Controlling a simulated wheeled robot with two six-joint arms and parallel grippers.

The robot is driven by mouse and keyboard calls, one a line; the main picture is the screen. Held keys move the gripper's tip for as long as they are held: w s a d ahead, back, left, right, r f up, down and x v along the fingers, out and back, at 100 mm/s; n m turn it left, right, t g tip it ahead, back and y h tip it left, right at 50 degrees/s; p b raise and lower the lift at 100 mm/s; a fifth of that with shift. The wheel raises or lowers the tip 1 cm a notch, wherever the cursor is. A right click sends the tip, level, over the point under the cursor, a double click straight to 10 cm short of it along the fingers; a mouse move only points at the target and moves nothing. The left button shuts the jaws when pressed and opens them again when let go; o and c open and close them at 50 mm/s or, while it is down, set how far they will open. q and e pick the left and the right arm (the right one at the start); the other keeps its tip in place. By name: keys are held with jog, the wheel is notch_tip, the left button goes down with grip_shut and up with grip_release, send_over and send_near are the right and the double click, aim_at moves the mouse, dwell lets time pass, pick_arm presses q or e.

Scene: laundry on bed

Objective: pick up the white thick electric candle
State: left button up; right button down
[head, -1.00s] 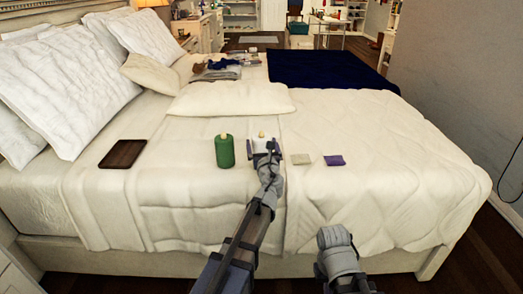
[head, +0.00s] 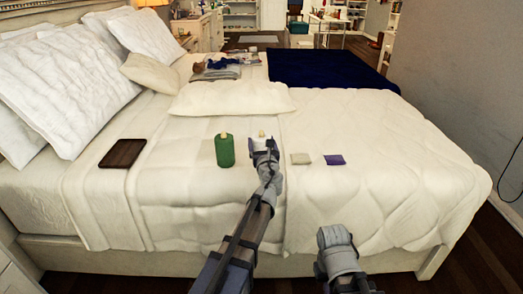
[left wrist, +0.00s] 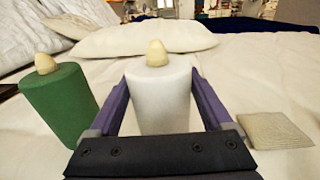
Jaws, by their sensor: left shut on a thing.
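The white thick electric candle (left wrist: 160,98) stands upright on the bed, with a cream flame-shaped tip. In the head view only its top (head: 262,136) shows above my gripper, which hides most of its body. My left gripper (head: 264,150) is shut on the candle. In the left wrist view its purple fingers lie on either side of the candle's body. A green candle (head: 225,150) stands upright just to the left, apart from the gripper; it also shows in the left wrist view (left wrist: 60,103).
A beige folded cloth (head: 300,159) and a purple one (head: 334,160) lie to the right of the candle. A dark brown tray (head: 123,153) lies at the left. A flat cream pillow (head: 232,98) lies behind. The quilt at the right is clear.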

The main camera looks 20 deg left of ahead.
pick_arm(q)
jog(key=shift+r, duration=0.15)
notch_tip(320, 180, up, 10)
jog(key=p, duration=1)
